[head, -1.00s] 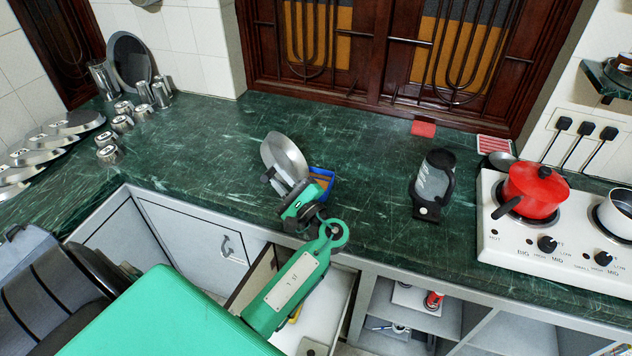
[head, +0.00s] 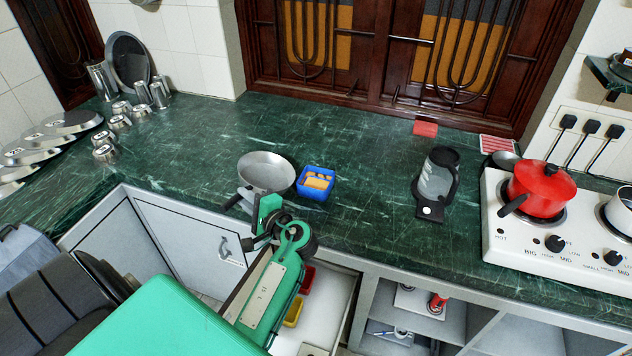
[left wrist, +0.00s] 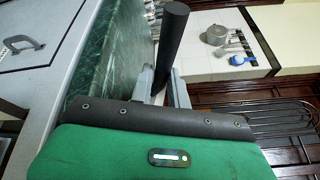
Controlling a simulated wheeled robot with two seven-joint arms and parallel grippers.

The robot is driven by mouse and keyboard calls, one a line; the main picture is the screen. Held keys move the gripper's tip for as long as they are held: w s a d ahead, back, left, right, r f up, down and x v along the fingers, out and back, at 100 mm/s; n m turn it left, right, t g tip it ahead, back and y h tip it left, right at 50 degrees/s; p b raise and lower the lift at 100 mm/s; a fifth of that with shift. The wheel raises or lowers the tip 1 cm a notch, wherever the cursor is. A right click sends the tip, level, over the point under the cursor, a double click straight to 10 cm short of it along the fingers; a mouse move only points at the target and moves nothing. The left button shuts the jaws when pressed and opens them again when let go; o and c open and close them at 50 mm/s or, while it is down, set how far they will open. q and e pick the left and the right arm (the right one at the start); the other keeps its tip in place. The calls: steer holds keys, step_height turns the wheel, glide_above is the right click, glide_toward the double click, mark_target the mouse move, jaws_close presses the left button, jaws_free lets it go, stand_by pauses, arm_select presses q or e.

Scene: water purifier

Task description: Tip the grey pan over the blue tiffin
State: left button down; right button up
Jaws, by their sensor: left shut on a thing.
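The grey pan (head: 266,172) is close to level, with its bowl facing up and looking empty, just left of the blue tiffin. The blue tiffin (head: 318,194) is upright on the counter and holds orange-brown pieces. My left gripper (head: 245,202) is shut on the pan's handle, at the front left of the pan. In the left wrist view the dark handle (left wrist: 171,45) stands between the fingers. I cannot tell whether the pan touches the counter. My right gripper is not in view.
A dark jug (head: 436,180) stands to the right on the green counter (head: 375,165). A red pot (head: 541,188) sits on the white stove (head: 520,240). Steel cups (head: 120,122) and plates are at the left. An open drawer (head: 330,310) with small red and yellow boxes is below.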

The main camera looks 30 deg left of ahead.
arm_select(q)
steer(key=shift+s+a+f+n+h, duration=0.65)
steer(key=shift+a+f, duration=0.15)
steer(key=shift+f, duration=0.2)
steer(key=shift+s+a+f+n+h, duration=0.55)
steer(key=shift+s+a+f, duration=0.15)
steer(key=shift+f, duration=0.25)
steer(key=shift+w, duration=0.1)
